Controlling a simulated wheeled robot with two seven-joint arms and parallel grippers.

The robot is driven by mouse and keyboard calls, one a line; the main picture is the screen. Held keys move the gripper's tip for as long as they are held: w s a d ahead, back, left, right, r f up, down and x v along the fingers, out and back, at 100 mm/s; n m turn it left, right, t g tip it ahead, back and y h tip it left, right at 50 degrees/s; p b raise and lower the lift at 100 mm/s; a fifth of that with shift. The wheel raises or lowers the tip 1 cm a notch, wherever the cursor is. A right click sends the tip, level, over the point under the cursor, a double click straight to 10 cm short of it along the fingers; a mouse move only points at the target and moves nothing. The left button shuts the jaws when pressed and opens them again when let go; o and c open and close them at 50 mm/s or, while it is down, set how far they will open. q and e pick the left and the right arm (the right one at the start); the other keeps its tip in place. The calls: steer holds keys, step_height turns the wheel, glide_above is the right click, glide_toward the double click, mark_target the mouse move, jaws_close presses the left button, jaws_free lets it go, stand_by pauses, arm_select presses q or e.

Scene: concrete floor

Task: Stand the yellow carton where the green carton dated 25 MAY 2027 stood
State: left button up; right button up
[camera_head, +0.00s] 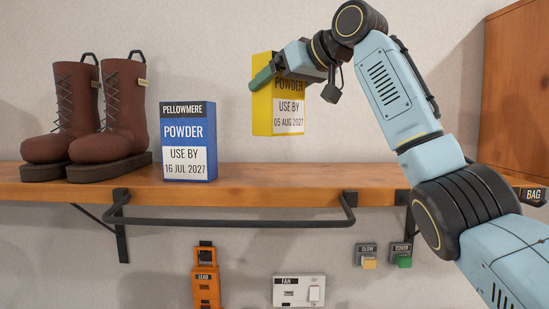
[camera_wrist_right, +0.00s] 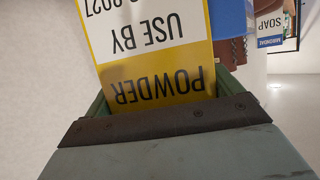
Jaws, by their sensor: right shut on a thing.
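The yellow carton (camera_head: 264,115) reads POWDER, USE BY 05 AUG 2027. My right gripper (camera_head: 274,78) is shut on its upper part and holds it upright in the air, above and right of the blue carton. In the right wrist view the yellow carton (camera_wrist_right: 160,75) appears upside down between the green fingers. A blue carton (camera_head: 188,140) reading PELLOWMERE POWDER, USE BY 16 JUL 2027 stands on the wooden shelf (camera_head: 310,180). No green carton shows in either view. My left gripper is not in view.
Brown boots (camera_head: 122,110) stand on the shelf left of the blue carton. The shelf right of the blue carton is bare up to a wooden cabinet (camera_head: 515,90). A dark rail (camera_head: 235,222) runs below the shelf's front. A SOAP carton (camera_wrist_right: 269,24) shows in the right wrist view.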

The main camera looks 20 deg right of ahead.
mark_target(289, 124)
steer(key=f, duration=0.2)
steer(key=s+f, duration=0.1)
steer(key=f, duration=0.1)
steer(key=shift+s, duration=0.1)
steer(key=shift+f, duration=0.25)
steer(key=f, duration=0.4)
steer(key=shift+w+f, duration=0.15)
steer(key=shift+w, duration=0.05)
steer(key=shift+f, duration=0.15)
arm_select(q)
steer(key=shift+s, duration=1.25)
arm_select(e)
steer(key=o, duration=1)
steer(key=shift+s+d+r, duration=0.15)
steer(key=shift+r, duration=0.05)
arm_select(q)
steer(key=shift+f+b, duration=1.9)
arm_select(e)
steer(key=v, duration=1.1)
steer(key=shift+s, duration=0.25)
